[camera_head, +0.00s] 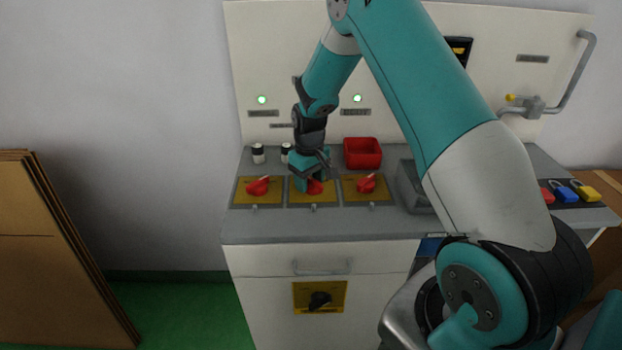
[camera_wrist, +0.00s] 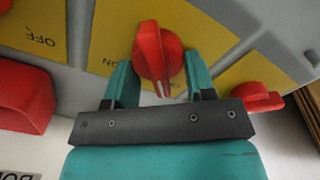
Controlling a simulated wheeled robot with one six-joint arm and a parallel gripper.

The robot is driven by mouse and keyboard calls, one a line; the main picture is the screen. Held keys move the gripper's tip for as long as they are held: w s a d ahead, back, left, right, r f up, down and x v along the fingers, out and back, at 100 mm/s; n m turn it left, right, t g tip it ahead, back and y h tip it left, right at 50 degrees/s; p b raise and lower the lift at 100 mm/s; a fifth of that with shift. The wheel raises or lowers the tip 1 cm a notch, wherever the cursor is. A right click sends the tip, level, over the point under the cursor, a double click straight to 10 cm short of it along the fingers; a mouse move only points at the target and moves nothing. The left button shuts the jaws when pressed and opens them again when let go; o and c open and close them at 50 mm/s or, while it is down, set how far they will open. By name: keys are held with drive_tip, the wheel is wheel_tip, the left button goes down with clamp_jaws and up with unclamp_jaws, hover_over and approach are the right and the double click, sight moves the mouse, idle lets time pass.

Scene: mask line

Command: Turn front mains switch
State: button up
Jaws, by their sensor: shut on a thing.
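Three red rotary knobs on yellow plates sit in a row on the grey counter. My gripper (camera_head: 310,182) reaches down to the middle red knob (camera_head: 315,188) and partly hides it. In the wrist view, my gripper's teal fingers (camera_wrist: 158,68) are shut on the sides of the middle red knob (camera_wrist: 152,45), whose white pointer mark faces the gripper. A black rotary switch (camera_head: 320,299) on a yellow plate is on the cabinet's front face, below a drawer handle. My gripper is well above this switch, and nothing touches it.
The left knob (camera_head: 258,187) and right knob (camera_head: 366,183) stand close on either side. Behind them are a red bin (camera_head: 362,153) and small black-and-white cylinders (camera_head: 258,153). A grey box (camera_head: 411,190) and coloured padlocks (camera_head: 566,192) are to the right. Two green lamps glow on the back panel.

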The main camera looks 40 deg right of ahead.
sight(310, 178)
drive_tip(key=shift+s+n, duration=0.1)
drive_tip(key=shift+n, duration=0.4)
drive_tip(key=o, duration=0.9)
drive_tip(key=shift+r, duration=0.1)
wheel_tip(310, 178, up, 17)
drive_tip(key=b, duration=0.1)
drive_tip(key=shift+r, duration=0.1)
idle(0.3)
